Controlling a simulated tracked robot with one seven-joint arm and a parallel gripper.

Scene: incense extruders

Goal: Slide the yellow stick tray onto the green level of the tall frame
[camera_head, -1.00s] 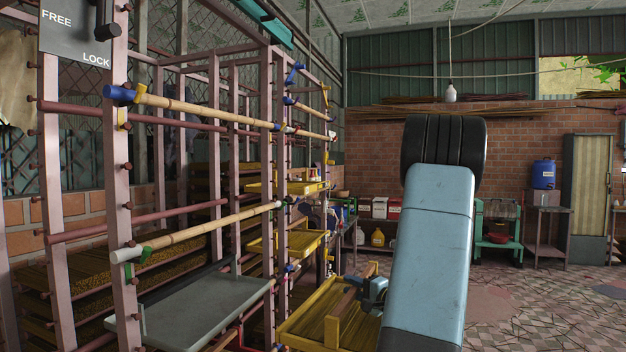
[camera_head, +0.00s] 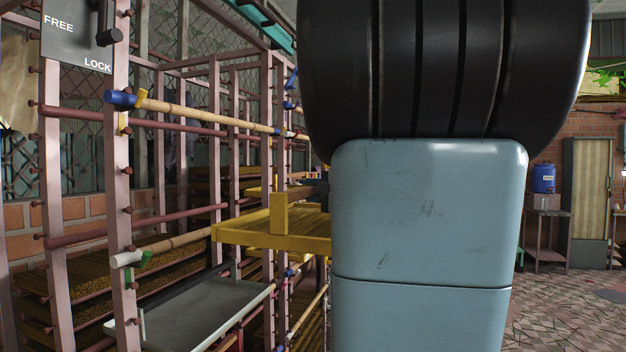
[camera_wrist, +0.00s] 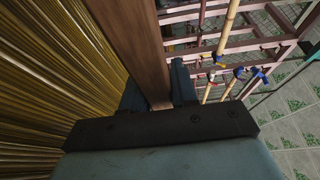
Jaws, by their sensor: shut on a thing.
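The yellow stick tray (camera_head: 275,238) is in the middle of the head view, roughly level, its left end in front of the tall frame (camera_head: 122,200). In the wrist view, its many thin yellow sticks (camera_wrist: 50,75) fill the left side. My gripper (camera_wrist: 158,90) is shut on the tray's brown wooden bar (camera_wrist: 140,45); my arm hides it in the head view. The frame's lower bamboo rail (camera_head: 185,238) has a green clip (camera_head: 144,259) and a white end cap. The tray's left end overlaps this rail's far part in the picture; I cannot tell whether they touch.
An upper bamboo rail (camera_head: 200,115) with a yellow clip and blue cap runs above the tray's height. A grey tray (camera_head: 205,312) sits lower in the frame. A FREE/LOCK lever panel (camera_head: 75,40) is on the near post. My arm blocks the view to the right.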

